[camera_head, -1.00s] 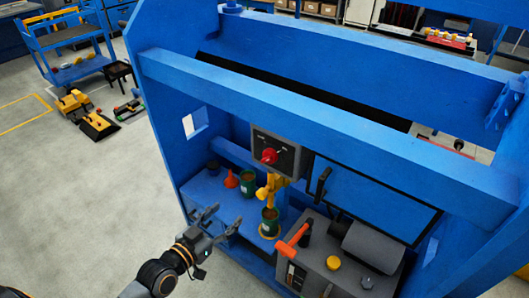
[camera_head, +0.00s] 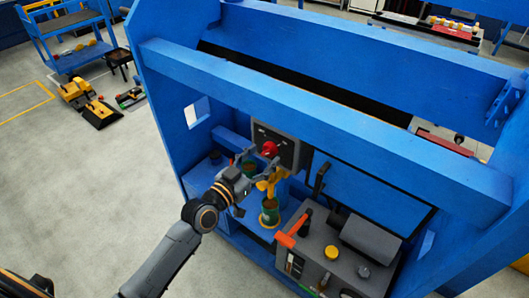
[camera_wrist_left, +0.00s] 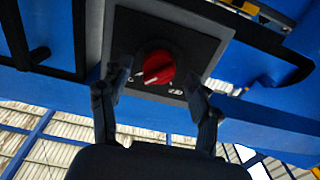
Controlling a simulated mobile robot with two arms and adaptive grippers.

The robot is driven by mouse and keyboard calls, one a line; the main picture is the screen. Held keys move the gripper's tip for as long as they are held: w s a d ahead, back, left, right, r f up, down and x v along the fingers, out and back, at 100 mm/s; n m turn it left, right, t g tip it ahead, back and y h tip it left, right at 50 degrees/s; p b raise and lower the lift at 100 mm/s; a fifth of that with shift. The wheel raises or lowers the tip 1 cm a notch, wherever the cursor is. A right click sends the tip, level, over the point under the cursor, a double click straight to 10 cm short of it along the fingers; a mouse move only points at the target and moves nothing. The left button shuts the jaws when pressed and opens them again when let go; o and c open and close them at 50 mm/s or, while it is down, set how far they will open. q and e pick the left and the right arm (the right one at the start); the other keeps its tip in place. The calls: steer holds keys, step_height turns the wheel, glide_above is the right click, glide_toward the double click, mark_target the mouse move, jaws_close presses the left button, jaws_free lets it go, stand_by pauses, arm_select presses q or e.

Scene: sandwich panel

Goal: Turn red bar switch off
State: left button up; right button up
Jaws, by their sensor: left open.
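The red bar switch (camera_head: 270,149) is a round red knob with a raised bar, on a dark square plate (camera_head: 289,151) fixed to the blue frame. In the left wrist view the red knob (camera_wrist_left: 158,67) sits near the middle of the plate (camera_wrist_left: 185,38), its bar tilted. My left gripper (camera_head: 262,160) is open just in front of the plate, beside and below the knob. In the left wrist view its fingers (camera_wrist_left: 155,92) stand apart on either side below the knob, and I see nothing between them. Contact with the knob cannot be told. My right gripper is not in view.
A yellow part (camera_head: 270,182) and a green can (camera_head: 269,214) are just below the gripper. A grey machine box (camera_head: 330,250) with an orange-red handle (camera_head: 292,232) stands to the right. A blue beam (camera_head: 320,122) runs above the switch.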

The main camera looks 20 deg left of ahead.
arm_select(q)
steer(key=shift+x, duration=0.8)
steer(key=shift+d, duration=0.1)
steer(key=c, duration=1.2)
steer(key=shift+o, duration=0.2)
